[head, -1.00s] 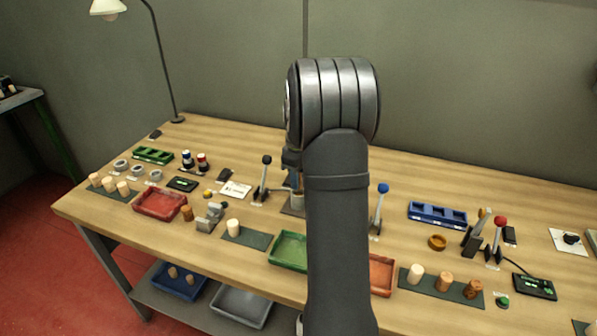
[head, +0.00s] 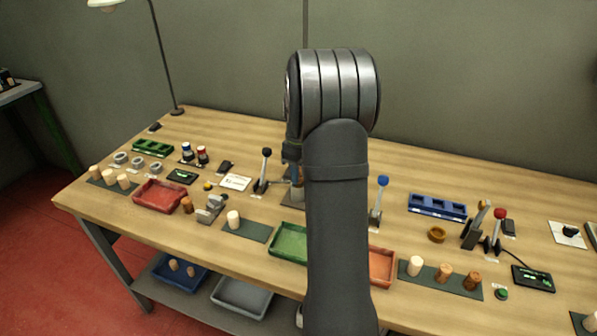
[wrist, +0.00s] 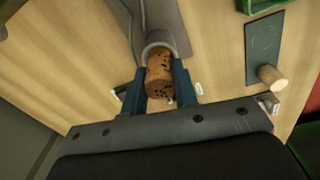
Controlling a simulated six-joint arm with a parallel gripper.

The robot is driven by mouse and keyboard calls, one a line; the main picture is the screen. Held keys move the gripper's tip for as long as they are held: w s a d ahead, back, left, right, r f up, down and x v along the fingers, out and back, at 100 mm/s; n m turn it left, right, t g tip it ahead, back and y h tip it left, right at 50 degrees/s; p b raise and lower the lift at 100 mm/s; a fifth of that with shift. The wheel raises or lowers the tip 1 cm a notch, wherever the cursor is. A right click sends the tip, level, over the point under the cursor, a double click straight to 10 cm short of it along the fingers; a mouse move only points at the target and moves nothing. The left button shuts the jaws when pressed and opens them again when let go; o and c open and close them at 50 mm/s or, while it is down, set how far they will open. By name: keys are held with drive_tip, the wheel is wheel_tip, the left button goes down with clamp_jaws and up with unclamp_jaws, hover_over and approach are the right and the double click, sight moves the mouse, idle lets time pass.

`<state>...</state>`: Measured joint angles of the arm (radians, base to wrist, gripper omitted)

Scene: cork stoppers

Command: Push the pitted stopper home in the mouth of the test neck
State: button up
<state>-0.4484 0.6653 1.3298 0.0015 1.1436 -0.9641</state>
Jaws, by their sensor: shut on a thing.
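The pitted stopper (wrist: 159,75) is a brown cork with dark pits, held between the two blue fingers of my gripper (wrist: 161,88) in the wrist view. Its far end meets the grey rim of the test neck (wrist: 156,47). Most of the stopper's length shows outside the rim; I cannot tell how deep its end sits. The neck stands on a grey base plate (wrist: 166,14). In the head view my arm hides most of the neck and the stopper; a little of my gripper (head: 291,152) shows beside the arm.
A pale stopper (wrist: 271,77) stands on a dark mat (wrist: 263,38). In the head view, a black-knobbed lever (head: 264,170) and a blue-knobbed lever (head: 379,200) flank my arm. A green tray (head: 288,242) and an orange tray (head: 381,266) lie in front.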

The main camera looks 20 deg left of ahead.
drive_tip(key=shift+f, duration=0.9)
idle(1.0)
